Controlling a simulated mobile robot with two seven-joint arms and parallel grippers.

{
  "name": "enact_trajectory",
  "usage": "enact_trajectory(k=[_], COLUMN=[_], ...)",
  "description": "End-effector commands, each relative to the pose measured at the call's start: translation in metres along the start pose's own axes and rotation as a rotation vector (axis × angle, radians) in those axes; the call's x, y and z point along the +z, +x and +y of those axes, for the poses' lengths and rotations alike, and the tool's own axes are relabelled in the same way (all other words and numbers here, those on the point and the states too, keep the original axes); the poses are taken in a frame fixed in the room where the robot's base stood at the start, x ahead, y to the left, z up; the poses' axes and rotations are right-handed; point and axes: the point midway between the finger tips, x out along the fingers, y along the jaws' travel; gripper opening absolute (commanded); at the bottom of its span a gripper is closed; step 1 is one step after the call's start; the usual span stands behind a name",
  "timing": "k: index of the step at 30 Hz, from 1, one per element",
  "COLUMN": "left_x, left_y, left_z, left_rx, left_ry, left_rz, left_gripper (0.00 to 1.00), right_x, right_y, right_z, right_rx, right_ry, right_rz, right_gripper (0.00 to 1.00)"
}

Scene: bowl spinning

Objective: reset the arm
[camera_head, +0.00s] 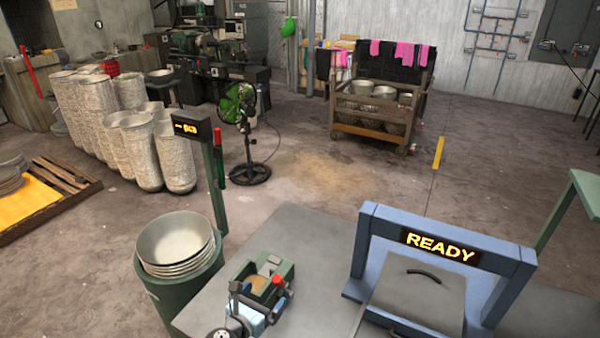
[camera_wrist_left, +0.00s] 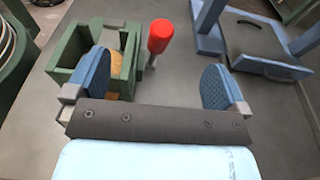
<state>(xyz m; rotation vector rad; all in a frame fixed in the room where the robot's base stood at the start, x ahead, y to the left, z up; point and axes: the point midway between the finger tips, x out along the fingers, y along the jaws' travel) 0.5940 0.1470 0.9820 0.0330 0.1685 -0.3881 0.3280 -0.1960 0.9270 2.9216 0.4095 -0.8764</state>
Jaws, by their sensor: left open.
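My left gripper (camera_head: 260,296) is over the grey table (camera_head: 310,240), close to the near side of a small green fixture (camera_head: 287,268). In the left wrist view its two blue fingers (camera_wrist_left: 153,82) are spread wide with nothing between them. The left finger overlaps the green fixture (camera_wrist_left: 122,36); I cannot tell whether they touch. A red-knobbed lever (camera_wrist_left: 161,36) stands beside the fixture, seen between the fingertips. My right gripper is in neither view.
A blue frame (camera_head: 372,213) with a lit READY sign (camera_head: 440,246) and a grey lidded plate (camera_head: 415,290) stands to the right. Stacked metal bowls (camera_head: 175,240) sit in a green bin at the left. The table's middle is clear.

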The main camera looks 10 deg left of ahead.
Motion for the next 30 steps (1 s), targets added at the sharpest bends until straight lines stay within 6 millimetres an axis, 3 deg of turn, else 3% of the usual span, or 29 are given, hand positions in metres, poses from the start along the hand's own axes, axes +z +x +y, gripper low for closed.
enact_trajectory(k=[2,5,8,12,21,25,30], left_x=[0.000,-0.011,-0.025,-0.045,-0.084,-0.096,-0.103], left_y=[0.000,-0.013,-0.034,-0.072,-0.171,-0.213,-0.248], left_z=[0.000,-0.014,-0.030,-0.050,-0.061,-0.057,-0.051], left_rx=[0.000,0.011,0.041,0.121,0.405,0.530,0.626], left_ry=[0.000,-0.207,-0.543,-1.121,-2.323,-2.732,-3.044], left_rz=[0.000,0.028,0.067,0.114,0.067,-0.034,-0.157], left_gripper=[1.00,1.00,1.00,1.00,1.00,1.00,1.00], right_x=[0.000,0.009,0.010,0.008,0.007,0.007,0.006], right_y=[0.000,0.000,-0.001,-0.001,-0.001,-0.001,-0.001], right_z=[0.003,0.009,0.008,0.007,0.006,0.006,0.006], right_rx=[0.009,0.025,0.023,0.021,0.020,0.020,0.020], right_ry=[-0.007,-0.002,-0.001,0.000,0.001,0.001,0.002], right_rz=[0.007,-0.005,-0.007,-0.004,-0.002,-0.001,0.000], right_gripper=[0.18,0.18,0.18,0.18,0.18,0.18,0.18])
